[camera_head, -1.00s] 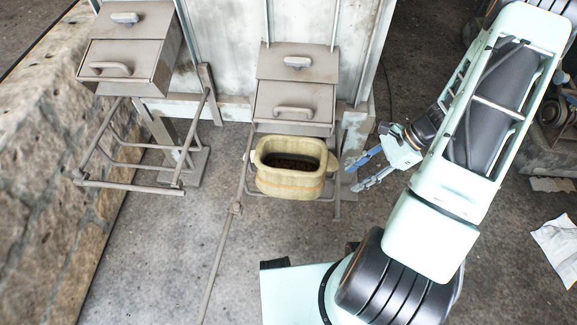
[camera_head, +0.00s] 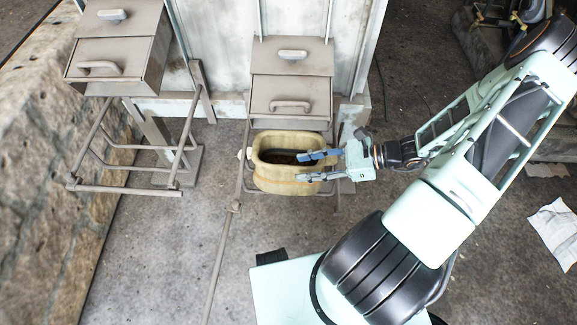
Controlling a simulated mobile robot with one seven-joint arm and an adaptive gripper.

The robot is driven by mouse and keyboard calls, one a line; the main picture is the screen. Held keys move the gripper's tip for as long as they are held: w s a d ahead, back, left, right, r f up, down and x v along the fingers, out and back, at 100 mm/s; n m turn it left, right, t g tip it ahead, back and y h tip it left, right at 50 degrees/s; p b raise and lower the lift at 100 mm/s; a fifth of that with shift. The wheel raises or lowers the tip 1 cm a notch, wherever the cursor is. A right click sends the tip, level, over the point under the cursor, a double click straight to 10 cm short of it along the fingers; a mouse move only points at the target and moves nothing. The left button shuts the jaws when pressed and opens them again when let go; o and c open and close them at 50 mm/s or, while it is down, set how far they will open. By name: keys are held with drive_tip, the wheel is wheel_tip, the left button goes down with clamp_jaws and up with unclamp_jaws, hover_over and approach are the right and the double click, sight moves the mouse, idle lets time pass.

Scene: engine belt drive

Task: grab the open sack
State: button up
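The open sack (camera_head: 284,182) is a yellowish, rounded container with a wide open top and dark contents. It sits upright on a metal frame below a grey hatch box. My gripper (camera_head: 299,167) is at the sack's right side, pointing left. Its two fingers are spread apart. In the picture the upper bluish finger lies over the sack's opening and the lower one over its front right rim. The fingers hide part of the right rim, and I cannot tell whether they touch it.
A grey hatch box (camera_head: 291,99) with handles stands just behind the sack. A second hatch box (camera_head: 113,66) and an empty metal frame (camera_head: 125,190) are to the left. A thin rod (camera_head: 220,255) runs along the floor. A stone wall borders the left.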

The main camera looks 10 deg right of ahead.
sight(296, 166)
drive_tip(key=x, duration=0.3)
drive_tip(key=b+x, duration=0.1)
drive_tip(key=x, duration=0.2)
drive_tip(key=shift+w+d, duration=0.1)
drive_tip(key=shift+w, duration=0.15)
clamp_jaws()
